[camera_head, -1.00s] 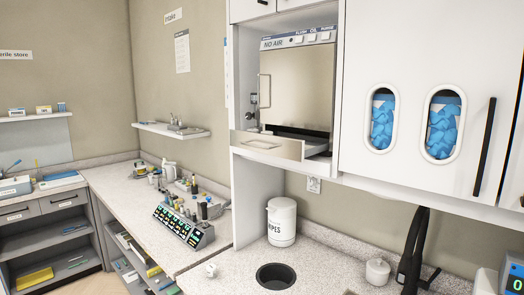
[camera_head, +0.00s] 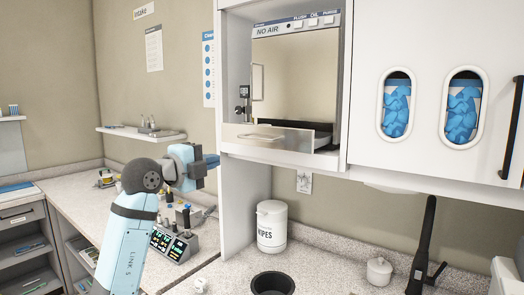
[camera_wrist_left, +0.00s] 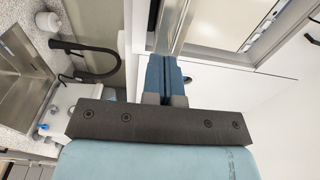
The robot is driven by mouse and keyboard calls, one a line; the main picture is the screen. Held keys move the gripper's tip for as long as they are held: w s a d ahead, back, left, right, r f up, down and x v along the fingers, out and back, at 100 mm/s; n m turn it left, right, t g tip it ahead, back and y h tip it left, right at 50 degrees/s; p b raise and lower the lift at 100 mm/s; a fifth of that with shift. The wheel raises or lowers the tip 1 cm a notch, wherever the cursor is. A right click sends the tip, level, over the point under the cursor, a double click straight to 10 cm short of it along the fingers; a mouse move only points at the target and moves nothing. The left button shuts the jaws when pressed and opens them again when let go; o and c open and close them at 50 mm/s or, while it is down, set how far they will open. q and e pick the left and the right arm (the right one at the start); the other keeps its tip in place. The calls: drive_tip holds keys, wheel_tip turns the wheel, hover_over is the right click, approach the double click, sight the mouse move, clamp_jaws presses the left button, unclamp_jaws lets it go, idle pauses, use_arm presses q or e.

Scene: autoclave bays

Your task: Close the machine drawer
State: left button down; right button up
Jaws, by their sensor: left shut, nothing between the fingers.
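My right gripper is in neither current view.
The white cabinet side panel (camera_head: 245,200) and counter lie below the drawer. A wipes canister (camera_head: 271,227), a round black opening (camera_head: 272,283) and a small white jar (camera_head: 379,272) are on the counter. A wall shelf (camera_head: 142,134) is behind my arm.

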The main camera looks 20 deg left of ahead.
use_arm(q)
drive_tip(key=r, duration=0.1)
drive_tip(key=y+p, duration=0.1)
drive_tip(key=p, duration=0.3)
approach(251, 144)
drive_tip(key=shift+n, duration=0.3)
drive_tip(key=x, duration=0.6)
drive_tip(key=shift+d+r, duration=0.15)
drive_tip(key=shift+w+d, duration=0.3)
drive_tip(key=shift+w, duration=0.4)
drive_tip(key=shift+w+a, duration=0.1)
